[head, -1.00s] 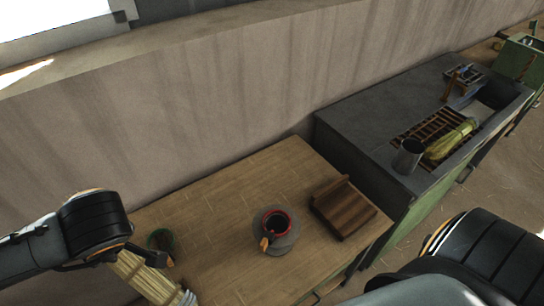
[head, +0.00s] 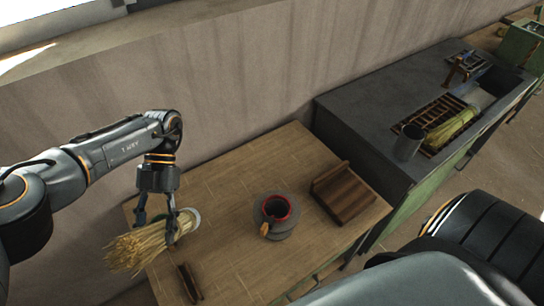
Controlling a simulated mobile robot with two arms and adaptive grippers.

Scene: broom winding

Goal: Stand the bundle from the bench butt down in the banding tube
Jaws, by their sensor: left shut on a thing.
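My left gripper (head: 158,222) is shut on a pale straw bundle (head: 132,249). The bundle lies nearly level in the jaws, its loose, frayed end towards the lower left and its pale, narrower end (head: 193,216) to the right. It is over the left part of the wooden bench (head: 235,180); I cannot tell whether it touches the top. A squat grey holder (head: 277,214) with a red-rimmed dark round opening, apparently the banding tube, stands upright on the bench, right of the bundle and apart from it. My right gripper is out of view.
A dark wooden block (head: 343,195) sits right of the tube. A narrow brown piece (head: 188,283) lies near the bench's front left. Beyond is a dark sink bench (head: 365,105) with a grey cylinder (head: 408,142) and another straw bundle (head: 450,130). Bare bench top separates bundle and tube.

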